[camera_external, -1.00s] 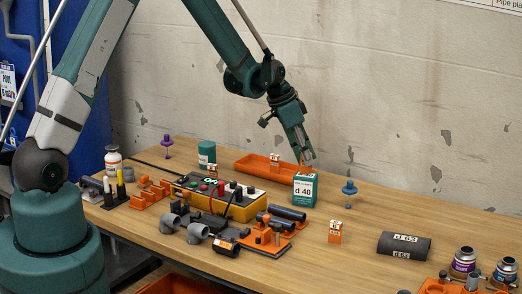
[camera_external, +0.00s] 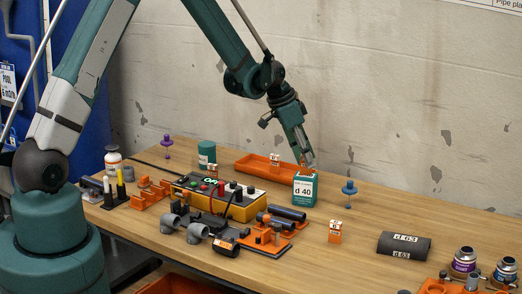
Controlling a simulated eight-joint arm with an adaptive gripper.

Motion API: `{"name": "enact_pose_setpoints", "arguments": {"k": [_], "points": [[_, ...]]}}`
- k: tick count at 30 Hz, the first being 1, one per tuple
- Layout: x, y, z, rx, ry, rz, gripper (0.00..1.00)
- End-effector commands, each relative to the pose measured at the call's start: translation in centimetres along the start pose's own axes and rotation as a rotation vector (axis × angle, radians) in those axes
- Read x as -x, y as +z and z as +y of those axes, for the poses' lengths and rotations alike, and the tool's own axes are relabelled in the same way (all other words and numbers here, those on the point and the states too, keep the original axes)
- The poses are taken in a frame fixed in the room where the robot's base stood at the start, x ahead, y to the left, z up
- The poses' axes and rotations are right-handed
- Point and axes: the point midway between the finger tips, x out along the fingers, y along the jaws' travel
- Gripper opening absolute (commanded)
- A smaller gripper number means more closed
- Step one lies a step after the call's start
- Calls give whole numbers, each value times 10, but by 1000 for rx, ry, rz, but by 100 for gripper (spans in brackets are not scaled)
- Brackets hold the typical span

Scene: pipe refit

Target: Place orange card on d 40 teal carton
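The teal carton (camera_external: 305,190), labelled "d 40", stands upright on the wooden bench right of centre. My gripper (camera_external: 307,163) points down just above the carton's top. A small orange patch (camera_external: 302,172) shows at the fingertips and the carton's top edge. It looks like an orange card, but whether the fingers hold it or it rests on the carton is too small to tell. Another orange card (camera_external: 335,232) with a white label stands on the bench to the front right of the carton. More orange labelled cards stand near the orange tray (camera_external: 274,160) and behind the yellow box (camera_external: 212,172).
An orange tray (camera_external: 250,168) lies behind the carton, and a blue peg (camera_external: 349,190) stands to its right. Left are a yellow control box (camera_external: 230,206) and grey pipe fittings (camera_external: 197,233). A black "d 63" pipe (camera_external: 404,246) lies at right. Bench around the front card is clear.

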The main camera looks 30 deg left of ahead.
Motion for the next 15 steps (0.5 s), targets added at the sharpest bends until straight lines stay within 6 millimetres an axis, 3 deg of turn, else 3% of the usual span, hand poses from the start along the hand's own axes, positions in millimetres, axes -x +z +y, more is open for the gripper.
{"name": "enact_pose_setpoints", "arguments": {"k": [8,15], "points": [[13,-1,0,0,0,0,24],[38,-1,0,0,0,0,24]]}}
